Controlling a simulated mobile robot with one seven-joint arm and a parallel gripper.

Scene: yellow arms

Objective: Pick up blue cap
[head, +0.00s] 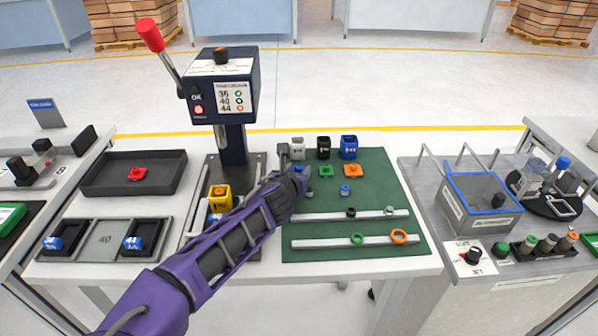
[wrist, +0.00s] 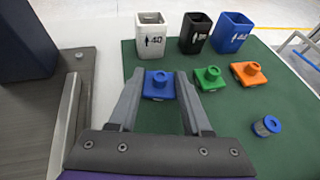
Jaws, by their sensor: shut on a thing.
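The blue cap (wrist: 158,84) is a square plate with a round knob. In the wrist view it sits between the two fingers of my gripper (wrist: 159,80), which is shut on it. In the head view my gripper (head: 292,168) is over the back left part of the green mat (head: 330,272), and it mostly hides the cap. I cannot tell whether the cap touches the mat.
A green cap (wrist: 210,78) and an orange cap (wrist: 248,74) lie right of the blue one. White (wrist: 152,45), black (wrist: 195,33) and blue (wrist: 232,33) bins stand behind. A small blue-ended cylinder (wrist: 267,126) is at right. A press (head: 232,100) stands left.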

